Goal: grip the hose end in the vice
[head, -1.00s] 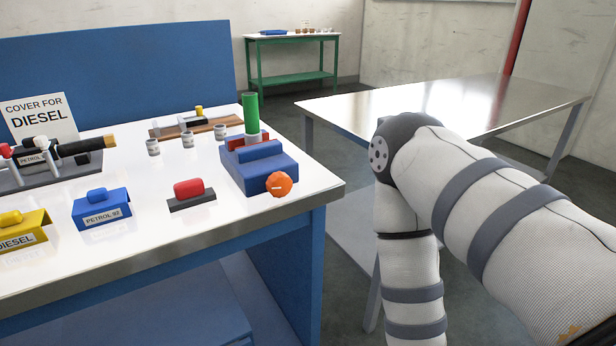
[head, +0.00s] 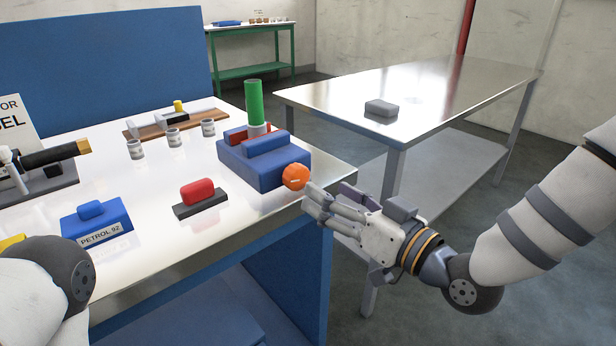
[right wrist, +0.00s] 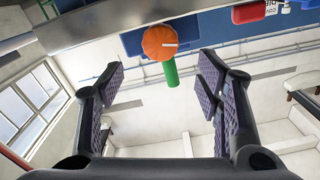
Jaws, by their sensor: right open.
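The blue vice (head: 262,162) stands at the right front corner of the white bench, with red jaws (head: 240,134) at its back. A green upright hose end (head: 254,102) stands at the jaws above a pale collar. The vice's orange knob (head: 295,177) faces the bench's front edge. My right gripper (head: 322,199) is open and empty, just right of and in front of the knob. In the right wrist view the knob (right wrist: 160,43) appears ahead between the open fingers, with the green hose end (right wrist: 171,72) behind it. My left arm shows at the lower left; its gripper is out of frame.
A red block on a dark base (head: 199,196), a blue PETROL 92 cover (head: 97,222) and several small grey cups (head: 173,138) stand on the bench (head: 150,262). A steel table (head: 440,85) with a grey block (head: 381,109) stands to the right.

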